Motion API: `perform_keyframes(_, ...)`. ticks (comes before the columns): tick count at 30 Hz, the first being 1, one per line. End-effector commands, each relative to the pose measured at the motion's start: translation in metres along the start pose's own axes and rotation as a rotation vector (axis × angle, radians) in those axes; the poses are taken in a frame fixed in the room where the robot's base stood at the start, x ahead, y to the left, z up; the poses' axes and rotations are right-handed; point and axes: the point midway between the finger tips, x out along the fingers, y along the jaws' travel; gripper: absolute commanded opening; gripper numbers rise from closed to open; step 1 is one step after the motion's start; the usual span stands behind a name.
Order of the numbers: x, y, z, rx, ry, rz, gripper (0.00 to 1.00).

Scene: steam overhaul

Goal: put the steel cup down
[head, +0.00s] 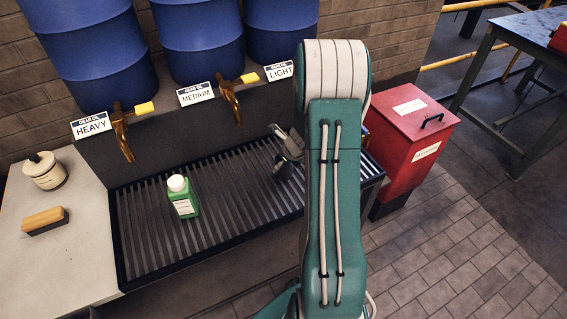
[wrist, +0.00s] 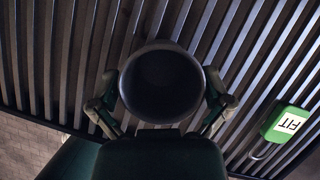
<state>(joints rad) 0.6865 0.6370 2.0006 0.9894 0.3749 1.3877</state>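The steel cup (wrist: 160,84) shows in the wrist view as a dark round mouth facing the camera. My gripper (wrist: 161,92) has one finger against each side of it, left and right, with no clear gap, so it looks shut on the cup. Slats of the drain rack (wrist: 60,60) lie beyond the cup; I cannot tell whether its base touches them. In the head view my gripper (head: 288,150) is over the right part of the slatted rack (head: 150,238). My arm hides most of it there, and the cup cannot be made out.
A green bottle (head: 184,202) with a white cap stands on the rack's left part. Two brass taps (head: 122,130) overhang the rack's back. A red bin (head: 408,135) stands right. The rack's middle is clear.

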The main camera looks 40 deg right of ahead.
Motion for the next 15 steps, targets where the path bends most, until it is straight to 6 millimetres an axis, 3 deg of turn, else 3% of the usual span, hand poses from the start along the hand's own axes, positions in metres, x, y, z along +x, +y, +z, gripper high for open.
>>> perform_keyframes(8,-0.003,0.0,0.001,-0.001,0.0,0.0,1.0)
perform_keyframes(15,-0.037,-0.001,0.001,-0.001,-0.004,-0.003,1.0)
